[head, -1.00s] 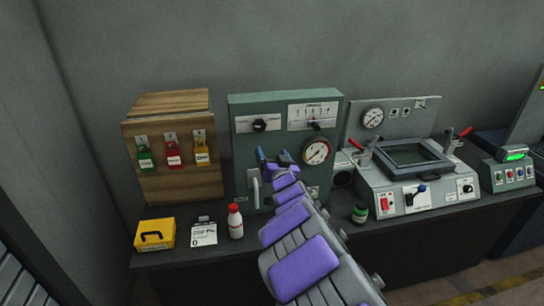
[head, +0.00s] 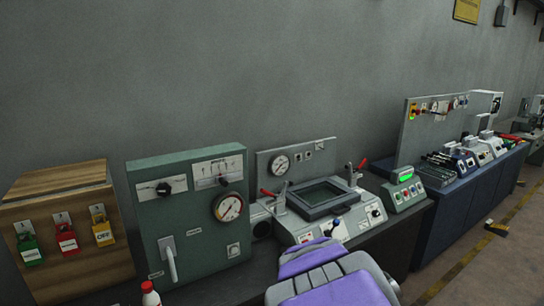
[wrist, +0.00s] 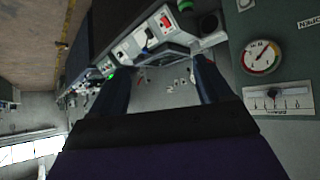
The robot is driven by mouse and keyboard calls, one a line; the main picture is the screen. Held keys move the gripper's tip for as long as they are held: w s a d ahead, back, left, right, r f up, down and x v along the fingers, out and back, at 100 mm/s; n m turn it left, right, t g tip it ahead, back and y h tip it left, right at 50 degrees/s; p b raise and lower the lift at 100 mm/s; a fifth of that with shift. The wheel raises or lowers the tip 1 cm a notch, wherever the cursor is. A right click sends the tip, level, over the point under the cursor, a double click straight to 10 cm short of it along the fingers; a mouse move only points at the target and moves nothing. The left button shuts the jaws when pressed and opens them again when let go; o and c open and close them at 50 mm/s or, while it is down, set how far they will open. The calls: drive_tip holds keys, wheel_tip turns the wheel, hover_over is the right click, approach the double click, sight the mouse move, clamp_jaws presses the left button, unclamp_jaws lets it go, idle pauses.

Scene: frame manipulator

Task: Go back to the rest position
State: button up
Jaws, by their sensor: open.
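My gripper (wrist: 163,82) shows in the wrist view with its two dark fingers well apart and nothing between them. In the head view my arm, with purple pads, rises from the bottom centre; my gripper itself cannot be made out there. The wrist view looks sideways past the fingers toward the grey machine with the framed window, which also shows in the head view (head: 323,213).
A wooden box (head: 70,210) with green, red and yellow tags stands at far left. A red-capped bottle (head: 151,295) is at the bottom edge. A small box with a green display (head: 404,190) and a blue bench (head: 470,185) lie to the right. Floor shows at right.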

drive_tip(key=s+d+f+g+b, duration=0.1)
drive_tip(key=s+f+g, duration=0.1)
drive_tip(key=s, duration=1.1)
drive_tip(key=s+d+f+n+g+y+b, duration=0.1)
drive_tip(key=s+f+g, duration=0.2)
drive_tip(key=s, duration=1)
drive_tip(key=s+d+f+g+b, duration=0.1)
drive_tip(key=s+g, duration=0.5)
drive_tip(key=s, duration=0.7)
wheel_tip(320, 180, down, 2)
drive_tip(key=shift+s+d+f+n+y, duration=0.1)
drive_tip(key=shift+s+d+n+y, duration=0.2)
drive_tip(key=shift+d, duration=0.2)
drive_tip(key=shift+c, duration=0.4)
